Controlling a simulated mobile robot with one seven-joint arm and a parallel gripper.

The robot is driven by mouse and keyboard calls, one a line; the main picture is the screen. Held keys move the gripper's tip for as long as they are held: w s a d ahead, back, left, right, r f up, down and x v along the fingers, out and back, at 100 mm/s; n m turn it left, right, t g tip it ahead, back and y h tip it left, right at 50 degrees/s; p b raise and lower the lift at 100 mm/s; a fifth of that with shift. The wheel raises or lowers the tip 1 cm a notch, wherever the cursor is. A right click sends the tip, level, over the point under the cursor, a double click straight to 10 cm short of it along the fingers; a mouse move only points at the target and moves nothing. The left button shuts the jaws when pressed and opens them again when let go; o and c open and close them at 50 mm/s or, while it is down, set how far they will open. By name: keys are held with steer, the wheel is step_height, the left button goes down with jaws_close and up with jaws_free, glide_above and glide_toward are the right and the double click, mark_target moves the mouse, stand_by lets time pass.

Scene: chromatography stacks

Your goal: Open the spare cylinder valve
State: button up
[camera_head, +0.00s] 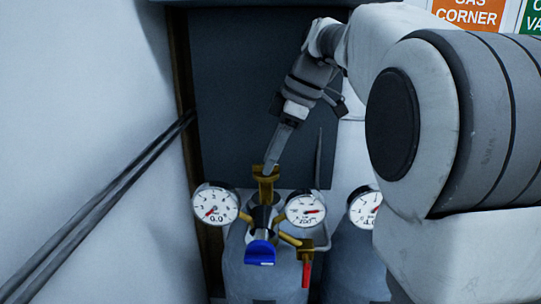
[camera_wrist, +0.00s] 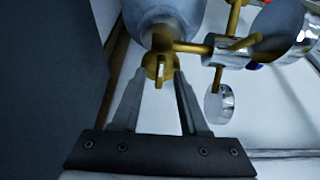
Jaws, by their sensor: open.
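A grey gas cylinder (camera_head: 240,279) stands at the bottom middle of the head view, with a brass valve (camera_head: 265,178) on top. I cannot read a label marking it as the spare. My gripper (camera_head: 270,166) reaches down from above to the top of this valve. In the wrist view my gripper (camera_wrist: 160,74) is open, with the brass valve (camera_wrist: 159,66) at and just beyond its fingertips, roughly centred. I cannot tell whether the fingers touch it. The cylinder's grey body (camera_wrist: 165,14) shows behind the valve.
A left gauge (camera_head: 215,203), a right gauge (camera_head: 305,208), a blue knob (camera_head: 260,252) and a red lever (camera_head: 306,273) crowd around the valve. A second cylinder (camera_head: 350,262) with a gauge (camera_head: 363,207) stands close at right. Pipes (camera_head: 95,210) run along the left wall.

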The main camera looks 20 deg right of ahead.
steer(key=p+v, duration=0.2)
steer(key=v, duration=1.5)
steer(key=shift+r+p, duration=0.25)
steer(key=shift+p, duration=0.15)
steer(key=shift+s, duration=0.1)
